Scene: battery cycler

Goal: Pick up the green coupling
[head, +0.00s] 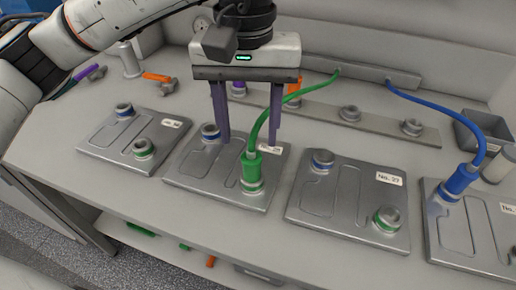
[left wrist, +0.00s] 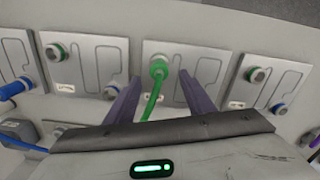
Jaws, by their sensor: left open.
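The green coupling (head: 252,170) stands upright on the green-ringed terminal of the second battery plate from the left (head: 226,184). A green cable rises from its top and curves back to the rear rail. My left gripper (head: 248,138) is open above that plate, its two purple fingers pointing down. In the head view the coupling and cable show between and in front of the fingers, not gripped. In the left wrist view the green coupling (left wrist: 159,69) lies between the open fingers (left wrist: 158,82), beyond their tips. My right gripper is in neither view.
A blue coupling (head: 461,179) with a blue cable sits on the far-right plate (head: 480,236). Other plates stand at left (head: 118,148) and right (head: 340,205). A rail with capped posts (head: 375,125) runs behind. A grey bin (head: 482,130) stands at back right.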

